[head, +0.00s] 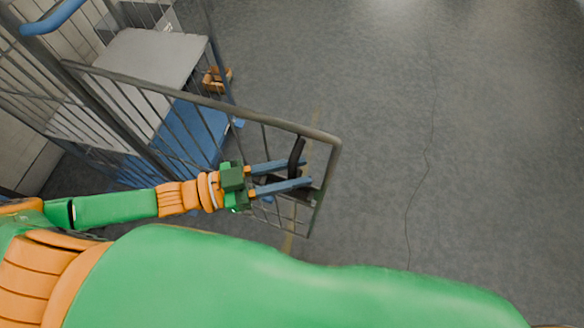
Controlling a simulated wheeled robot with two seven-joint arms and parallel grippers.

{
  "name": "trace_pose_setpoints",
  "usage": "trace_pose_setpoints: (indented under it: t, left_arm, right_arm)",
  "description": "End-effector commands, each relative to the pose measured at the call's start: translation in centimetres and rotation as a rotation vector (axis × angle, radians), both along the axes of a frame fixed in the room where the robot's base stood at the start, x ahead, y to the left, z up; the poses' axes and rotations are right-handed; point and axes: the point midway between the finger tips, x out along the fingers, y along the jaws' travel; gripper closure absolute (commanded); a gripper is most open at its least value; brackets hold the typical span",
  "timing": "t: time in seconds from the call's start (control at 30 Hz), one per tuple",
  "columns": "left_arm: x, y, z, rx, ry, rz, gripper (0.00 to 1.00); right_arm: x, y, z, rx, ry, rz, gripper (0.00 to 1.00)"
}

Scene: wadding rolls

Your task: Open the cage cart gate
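The cage cart (85,90) stands at the upper left, with grey bars and a blue handle. Its barred gate (205,98) stands out to the right over the floor, at an angle to the cart. At the gate's free end is a dark latch handle (296,153). My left gripper (305,174) is at this end, its two blue-grey fingers apart and reaching to the latch area. I cannot tell whether the fingers touch the latch or the bars. A green arm part of mine covers the lower picture. My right gripper is not in view.
Inside or behind the bars are a white-topped block (150,55) and a blue surface (200,130). A small brown box (216,79) lies on the floor beyond the gate. The grey floor to the right is clear, with a thin dark line.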

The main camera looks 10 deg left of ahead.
Motion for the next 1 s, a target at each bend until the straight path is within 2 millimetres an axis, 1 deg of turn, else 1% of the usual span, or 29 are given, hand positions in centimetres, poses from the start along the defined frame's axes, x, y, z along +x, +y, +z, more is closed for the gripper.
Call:
trace_pose_setpoints:
  t: [0.1,0.17,0.3,0.4,0.5,0.6,1.0]
  left_arm:
    - [-0.1,0.1,-0.1,0.001,0.0,0.0,0.68]
    - [-0.4,0.8,-0.3,0.004,0.002,0.001,0.68]
    - [-1.7,3.5,-0.5,0.007,0.006,0.0,0.68]
    - [-2.4,5.2,-0.4,0.006,0.005,-0.001,0.68]
    - [-2.9,6.1,-0.2,0.004,0.002,-0.001,0.68]
    - [-3.0,6.4,0.0,0.0,0.0,-0.001,0.68]
    - [-3.0,6.4,0.0,0.0,0.0,0.0,0.68]
  right_arm:
    - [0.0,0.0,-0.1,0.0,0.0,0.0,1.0]
    - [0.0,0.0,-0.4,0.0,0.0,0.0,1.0]
    - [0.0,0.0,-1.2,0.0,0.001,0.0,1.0]
    - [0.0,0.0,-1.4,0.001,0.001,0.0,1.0]
    - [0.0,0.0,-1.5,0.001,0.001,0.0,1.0]
    - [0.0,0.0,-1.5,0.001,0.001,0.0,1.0]
    - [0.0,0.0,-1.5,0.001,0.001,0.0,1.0]
